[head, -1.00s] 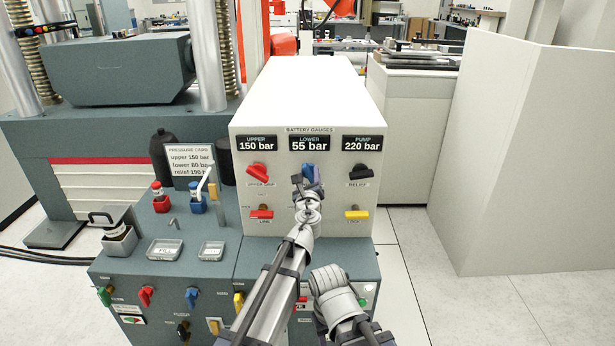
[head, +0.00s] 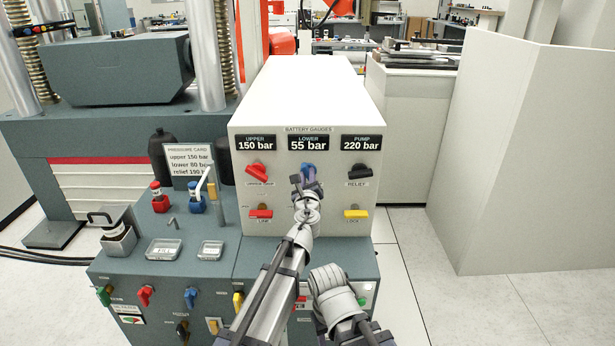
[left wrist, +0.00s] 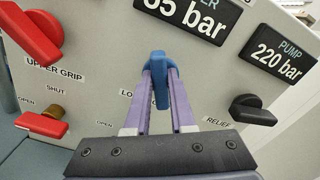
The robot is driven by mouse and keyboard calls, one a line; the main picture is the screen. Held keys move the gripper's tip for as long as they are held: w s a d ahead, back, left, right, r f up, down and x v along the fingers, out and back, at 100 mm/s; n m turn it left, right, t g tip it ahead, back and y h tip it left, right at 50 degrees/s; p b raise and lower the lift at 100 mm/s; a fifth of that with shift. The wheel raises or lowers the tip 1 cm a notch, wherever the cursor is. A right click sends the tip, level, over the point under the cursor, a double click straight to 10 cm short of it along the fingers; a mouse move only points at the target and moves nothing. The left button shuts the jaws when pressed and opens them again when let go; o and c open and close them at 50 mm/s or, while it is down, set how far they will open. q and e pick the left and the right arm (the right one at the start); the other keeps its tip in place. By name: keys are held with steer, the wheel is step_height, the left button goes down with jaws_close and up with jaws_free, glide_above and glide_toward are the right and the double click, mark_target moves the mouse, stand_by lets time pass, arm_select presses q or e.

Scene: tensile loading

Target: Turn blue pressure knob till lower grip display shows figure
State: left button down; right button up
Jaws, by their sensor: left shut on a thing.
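The blue pressure knob (head: 307,171) is on the white cabinet front below the lower grip display (head: 308,145), which reads 55 bar in the head view. My left gripper (left wrist: 160,88) is shut on the blue knob, with a purple finger on each side of its handle in the left wrist view. The handle points roughly up and down in that view. The pressure card (head: 190,158) stands at the left; its lower line looks like 80 bar, in small print. My right gripper does not show.
A red upper grip knob (head: 257,172) and a black relief knob (head: 358,172) flank the blue one. Red (head: 261,213) and yellow (head: 356,213) handles sit below. The upper display (head: 256,145) reads 150 bar, the pump display (head: 362,145) 220 bar.

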arm_select(q)
steer(key=n, duration=0.4)
steer(key=shift+a+f+n, duration=0.1)
steer(key=shift+a+n, duration=0.05)
steer(key=shift+n, duration=0.15)
steer(key=n, duration=0.4)
steer(key=shift+f+n, duration=0.15)
steer(key=shift+n, duration=0.25)
stand_by(0.3)
steer(key=c, duration=0.8)
jaws_free()
steer(key=shift+o, duration=0.2)
steer(key=s, duration=0.8)
steer(key=shift+w, duration=0.1)
